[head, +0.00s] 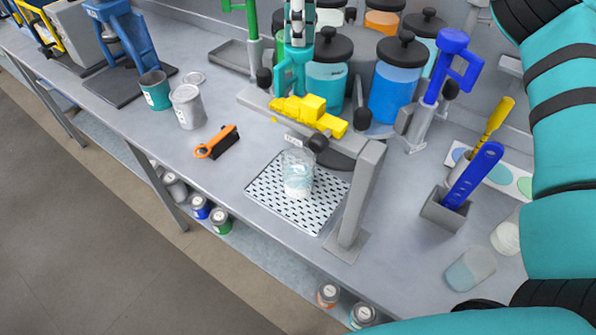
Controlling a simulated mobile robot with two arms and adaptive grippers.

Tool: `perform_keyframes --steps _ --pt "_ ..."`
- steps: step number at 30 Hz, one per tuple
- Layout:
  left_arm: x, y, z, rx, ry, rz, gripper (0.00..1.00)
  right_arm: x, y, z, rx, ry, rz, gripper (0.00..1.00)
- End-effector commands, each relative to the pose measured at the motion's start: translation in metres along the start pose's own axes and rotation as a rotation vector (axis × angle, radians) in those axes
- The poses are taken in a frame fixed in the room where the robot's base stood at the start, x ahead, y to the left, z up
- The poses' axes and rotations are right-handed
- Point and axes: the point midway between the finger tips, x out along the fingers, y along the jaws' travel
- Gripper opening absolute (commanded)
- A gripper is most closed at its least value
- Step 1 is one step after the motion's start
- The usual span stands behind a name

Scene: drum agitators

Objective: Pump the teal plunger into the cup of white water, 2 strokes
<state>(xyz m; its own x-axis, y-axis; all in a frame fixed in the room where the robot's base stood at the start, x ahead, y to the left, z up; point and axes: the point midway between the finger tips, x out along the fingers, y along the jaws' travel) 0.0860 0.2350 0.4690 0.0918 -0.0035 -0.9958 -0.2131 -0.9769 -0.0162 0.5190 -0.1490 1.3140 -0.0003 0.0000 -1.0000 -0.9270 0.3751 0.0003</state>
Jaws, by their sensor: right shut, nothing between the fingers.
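The clear cup (298,185) with whitish water stands upright on the perforated drip tray (270,205), beneath the front of a grey stand. A teal part (290,76), seemingly the plunger's, rises behind the yellow clamp (310,112); its top is cut by the upper edge. I cannot tell where its lower end is. My right arm fills the right side. A dark part, apparently of my right gripper (478,304), shows low at the right, shut and empty, well apart from cup and plunger. Its fingertips are not clear. My left gripper is out of view.
The grey post (360,200) stands right of the cup. A blue tool (475,172) stands in a grey holder (445,211). Lidded jars line the back. The front-left bench is clear.

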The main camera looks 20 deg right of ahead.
Motion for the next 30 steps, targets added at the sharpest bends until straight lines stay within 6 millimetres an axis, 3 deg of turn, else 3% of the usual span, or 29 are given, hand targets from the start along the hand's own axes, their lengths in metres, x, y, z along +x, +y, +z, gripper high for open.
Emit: perform_keyframes --steps 19,30 --pt "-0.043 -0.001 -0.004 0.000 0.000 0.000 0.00 -0.049 0.000 0.000 0.000 0.000 0.001 0.00" --pt "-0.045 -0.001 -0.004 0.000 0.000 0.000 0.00 -0.052 0.000 0.000 0.000 0.000 0.000 0.00"
